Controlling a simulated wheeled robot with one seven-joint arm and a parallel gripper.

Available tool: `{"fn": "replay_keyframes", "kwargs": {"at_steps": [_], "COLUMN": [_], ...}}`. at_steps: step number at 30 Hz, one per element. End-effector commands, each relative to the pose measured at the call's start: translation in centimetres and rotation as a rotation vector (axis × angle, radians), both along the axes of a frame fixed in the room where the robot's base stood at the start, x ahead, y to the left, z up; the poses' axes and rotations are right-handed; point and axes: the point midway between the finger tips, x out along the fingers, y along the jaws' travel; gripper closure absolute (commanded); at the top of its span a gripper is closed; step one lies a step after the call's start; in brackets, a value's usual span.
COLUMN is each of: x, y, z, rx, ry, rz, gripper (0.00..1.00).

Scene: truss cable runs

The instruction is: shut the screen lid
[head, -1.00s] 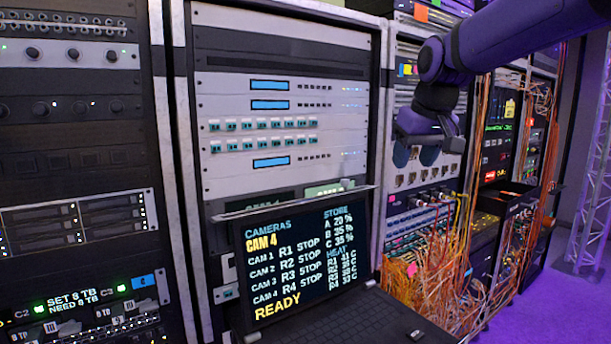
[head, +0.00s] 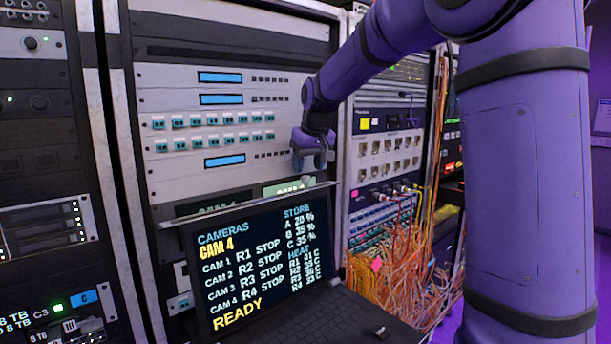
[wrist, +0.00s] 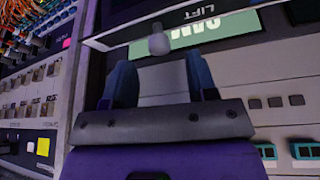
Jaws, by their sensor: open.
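The screen lid (head: 250,262) stands up from its keyboard drawer in the head view, its display lit with camera and store readouts. A thin pale bar (head: 262,198) runs along the lid's top edge. My gripper (head: 312,166) is above the lid's top right part, in front of the rack and apart from the lid. In the wrist view my gripper (wrist: 167,88) shows two blue fingers spread apart with nothing between them.
The keyboard (head: 335,315) lies flat below the lid at the bottom. Orange cables (head: 395,270) hang in a tangle right of the drawer. A green label panel (head: 290,187) sits behind the lid's top. Rack panels close off the back.

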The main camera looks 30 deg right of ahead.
Motion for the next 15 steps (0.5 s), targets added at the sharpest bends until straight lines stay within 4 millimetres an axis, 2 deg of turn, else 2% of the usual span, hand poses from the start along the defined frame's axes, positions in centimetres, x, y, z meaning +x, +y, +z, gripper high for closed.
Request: {"fn": "replay_keyframes", "kwargs": {"at_steps": [6,15], "x": [1.0,1.4], "y": [-0.1,-0.2], "z": [-2.6,-3.4], "rx": [0.0,0.0], "ry": [0.002,-0.001], "rz": [0.0,0.0], "gripper": [0.48,0.48]}}
